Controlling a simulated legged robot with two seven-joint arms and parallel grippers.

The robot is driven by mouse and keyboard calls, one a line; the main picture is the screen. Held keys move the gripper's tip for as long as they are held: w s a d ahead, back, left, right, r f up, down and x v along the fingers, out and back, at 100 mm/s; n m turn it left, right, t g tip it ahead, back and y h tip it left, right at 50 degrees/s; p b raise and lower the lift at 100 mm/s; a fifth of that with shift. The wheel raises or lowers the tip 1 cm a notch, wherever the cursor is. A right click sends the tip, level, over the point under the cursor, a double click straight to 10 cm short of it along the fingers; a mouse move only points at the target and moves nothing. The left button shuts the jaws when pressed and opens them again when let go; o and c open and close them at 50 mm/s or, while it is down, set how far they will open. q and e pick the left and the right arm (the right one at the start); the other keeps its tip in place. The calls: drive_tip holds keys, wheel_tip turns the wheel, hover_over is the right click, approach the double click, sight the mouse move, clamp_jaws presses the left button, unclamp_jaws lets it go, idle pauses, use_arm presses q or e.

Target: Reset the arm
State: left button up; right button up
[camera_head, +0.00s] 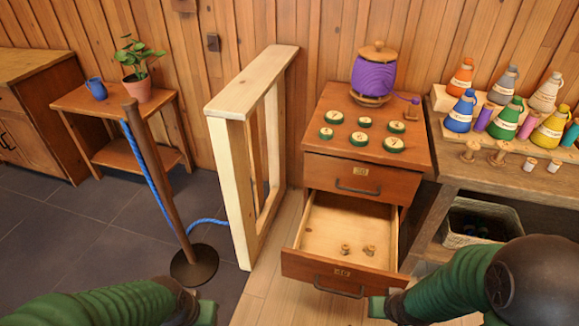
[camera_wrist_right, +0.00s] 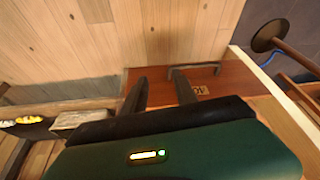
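My right arm enters the head view from the lower right, and its gripper (camera_head: 380,306) is beside the right end of the open lower drawer (camera_head: 330,272). In the right wrist view, the two dark fingers of this gripper (camera_wrist_right: 158,76) are apart with nothing visible between them. The drawer handle (camera_wrist_right: 205,67) shows close to the right fingertip; I cannot tell whether they touch. My left arm (camera_head: 100,303) lies along the lower left of the head view. Its gripper (camera_head: 206,313) is only partly in frame, and its fingers cannot be made out.
A bench (camera_head: 460,178) with bottles stands right.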

drive_tip(key=s+a+r+n+g, duration=0.1)
drive_tip(key=s+a+r, duration=0.35)
drive_tip(key=r, duration=0.35)
drive_tip(key=w+p+v, duration=0.2)
drive_tip(key=p+v, duration=0.9)
drive_tip(key=p, duration=0.1)
drive_tip(key=w+r+p+v, duration=0.1)
drive_tip(key=w+p+v, duration=0.2)
drive_tip(key=p+v, duration=0.8)
drive_tip(key=shift+d+r+g+p, duration=0.3)
drive_tip(key=shift+d+r+p, duration=0.1)
drive_tip(key=shift+r, duration=0.5)
